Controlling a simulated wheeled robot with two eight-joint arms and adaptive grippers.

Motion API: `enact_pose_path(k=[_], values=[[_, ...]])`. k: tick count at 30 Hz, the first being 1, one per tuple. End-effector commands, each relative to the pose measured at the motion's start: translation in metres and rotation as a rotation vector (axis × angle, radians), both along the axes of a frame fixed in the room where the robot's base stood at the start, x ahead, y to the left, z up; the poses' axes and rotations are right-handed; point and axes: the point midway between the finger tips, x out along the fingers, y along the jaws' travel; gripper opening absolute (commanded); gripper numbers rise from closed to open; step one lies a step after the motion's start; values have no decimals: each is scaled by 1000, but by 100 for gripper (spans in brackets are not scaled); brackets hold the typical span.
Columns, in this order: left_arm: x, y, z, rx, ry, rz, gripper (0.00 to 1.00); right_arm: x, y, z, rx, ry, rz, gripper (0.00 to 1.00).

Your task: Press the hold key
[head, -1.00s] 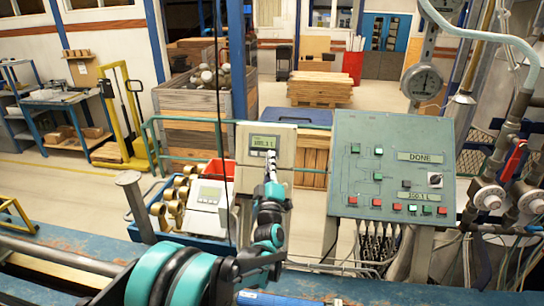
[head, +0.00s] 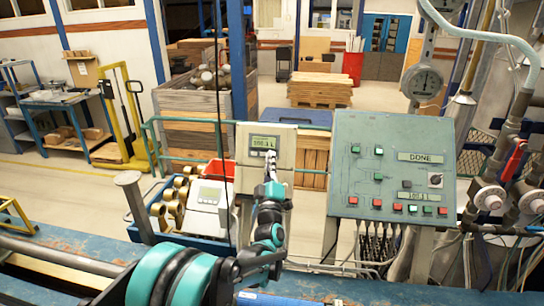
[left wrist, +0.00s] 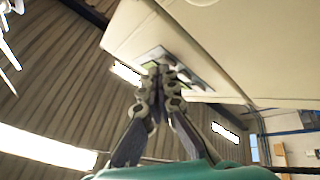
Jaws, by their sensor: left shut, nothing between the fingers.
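A beige meter unit (head: 284,142) with a small green display (head: 264,142) stands upright at the centre of the head view. My left gripper (head: 271,158) has its fingers together and empty, pointing up at the meter's face just below the display. In the left wrist view the closed fingertips (left wrist: 164,72) overlap the meter's display and key area (left wrist: 188,72), seen from below. The fingers hide part of the keys, so I cannot single out the hold key or tell whether the tips touch it. My right gripper is in neither view.
A green control panel (head: 391,151) with several buttons and a "DONE" display stands to the right of the meter. A second, pale meter (head: 209,203) lies among brass fittings in a blue tray to the left. A thin black cable hangs left of the meter.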

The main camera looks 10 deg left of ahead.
Motion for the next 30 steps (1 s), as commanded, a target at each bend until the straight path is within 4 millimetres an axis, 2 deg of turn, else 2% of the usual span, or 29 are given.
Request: enact_pose_path(k=[7, 19, 30], values=[[-12, 0, 4, 0, 0, 0, 0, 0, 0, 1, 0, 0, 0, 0], [-16, 0, 6, 0, 0, 0, 0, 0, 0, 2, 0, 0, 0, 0], [-50, -1, 18, -1, 0, -1, 0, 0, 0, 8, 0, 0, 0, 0]])
